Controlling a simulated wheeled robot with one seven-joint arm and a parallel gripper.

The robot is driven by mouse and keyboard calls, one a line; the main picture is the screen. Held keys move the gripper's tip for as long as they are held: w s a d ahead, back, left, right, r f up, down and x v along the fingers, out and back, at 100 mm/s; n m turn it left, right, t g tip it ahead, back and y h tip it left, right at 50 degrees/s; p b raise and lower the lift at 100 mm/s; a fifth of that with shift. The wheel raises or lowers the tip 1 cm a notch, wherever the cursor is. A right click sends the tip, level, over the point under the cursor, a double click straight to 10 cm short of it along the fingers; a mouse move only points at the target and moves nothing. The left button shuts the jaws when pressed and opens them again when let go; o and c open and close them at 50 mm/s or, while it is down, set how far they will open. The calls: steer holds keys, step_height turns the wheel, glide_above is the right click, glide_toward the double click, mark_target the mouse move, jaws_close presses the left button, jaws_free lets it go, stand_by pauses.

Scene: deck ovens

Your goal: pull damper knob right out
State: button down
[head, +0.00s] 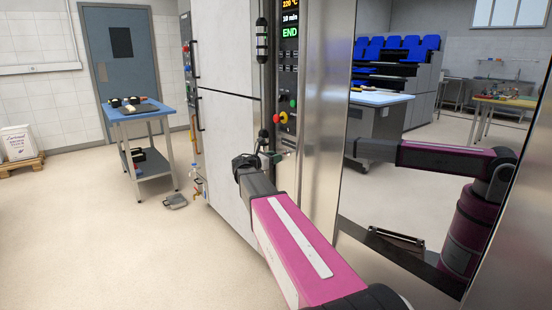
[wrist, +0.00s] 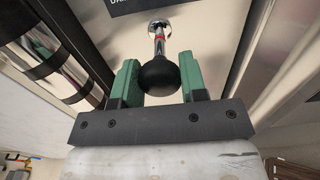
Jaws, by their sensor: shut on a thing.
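The damper knob is a black ball (wrist: 158,76) on a thin metal rod with a red band, which runs to a round collar on the steel oven face in the wrist view. My gripper (wrist: 158,72) has its two green fingers on either side of the ball and is shut on it. In the head view my gripper (head: 272,157) is at the oven front, below the control buttons; the knob is mostly hidden there.
The oven control panel (head: 289,70) with lit displays and an emergency button (head: 281,117) is just above my gripper. Polished steel on the right mirrors my arm.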

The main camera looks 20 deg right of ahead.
steer(key=c, duration=0.7)
jaws_free()
steer(key=shift+s+a, duration=0.1)
steer(key=shift+a, duration=0.1)
steer(key=shift+o, duration=0.2)
steer(key=v, duration=1)
steer(key=shift+s+a, duration=0.15)
steer(key=shift+a, duration=0.2)
steer(key=shift+f, duration=0.15)
